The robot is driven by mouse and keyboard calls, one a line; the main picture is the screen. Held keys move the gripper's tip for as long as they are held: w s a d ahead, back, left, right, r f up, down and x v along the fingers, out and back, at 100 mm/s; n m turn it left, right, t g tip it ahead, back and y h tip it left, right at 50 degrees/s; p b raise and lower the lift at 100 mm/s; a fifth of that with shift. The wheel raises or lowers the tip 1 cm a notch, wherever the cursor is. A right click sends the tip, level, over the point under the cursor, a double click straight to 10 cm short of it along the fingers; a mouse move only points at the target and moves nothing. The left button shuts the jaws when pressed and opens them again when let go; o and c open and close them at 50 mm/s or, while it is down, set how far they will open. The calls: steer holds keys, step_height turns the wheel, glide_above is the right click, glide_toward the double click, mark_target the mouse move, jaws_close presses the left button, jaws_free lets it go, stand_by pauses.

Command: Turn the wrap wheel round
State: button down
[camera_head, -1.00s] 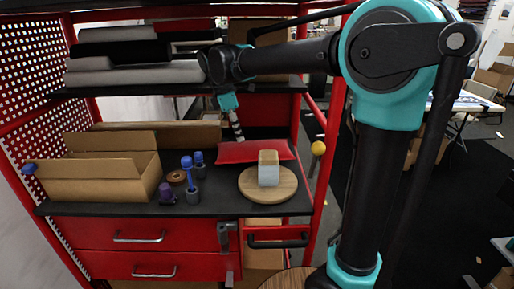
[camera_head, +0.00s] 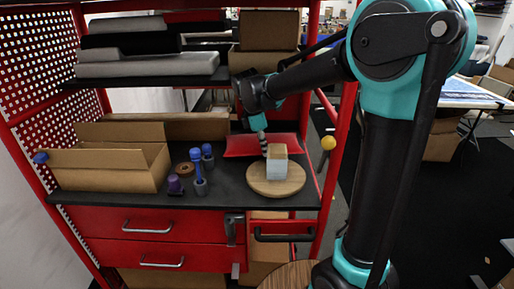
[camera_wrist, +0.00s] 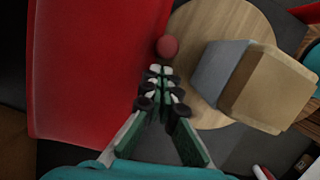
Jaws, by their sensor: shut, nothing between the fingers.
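The wrap wheel (camera_head: 292,188) is a round, light wooden disc on the dark worktop. A block with a tan top and pale grey-blue lower part (camera_head: 277,168) stands on it, and the block also shows in the wrist view (camera_wrist: 268,88). A red ball knob (camera_wrist: 167,46) sits by the wheel's rim, just beyond my fingertips; I cannot tell whether they touch. In the head view the knob is not discernible. My gripper (camera_head: 264,148) is shut and empty, behind and left of the block; its fingers also show in the wrist view (camera_wrist: 162,88).
A red tray (camera_head: 240,146) lies behind and left of the wheel. An open cardboard box (camera_head: 110,170), blue-topped tools (camera_head: 197,170), a purple piece (camera_head: 174,184) and a brown ring (camera_head: 185,169) stand to the left. A yellow ball (camera_head: 328,143) is at the right. A shelf hangs above.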

steer(key=shift+d, duration=0.25)
steer(key=shift+w+d+m, duration=0.2)
steer(key=shift+d+m, duration=0.2)
steer(key=shift+d, duration=0.25)
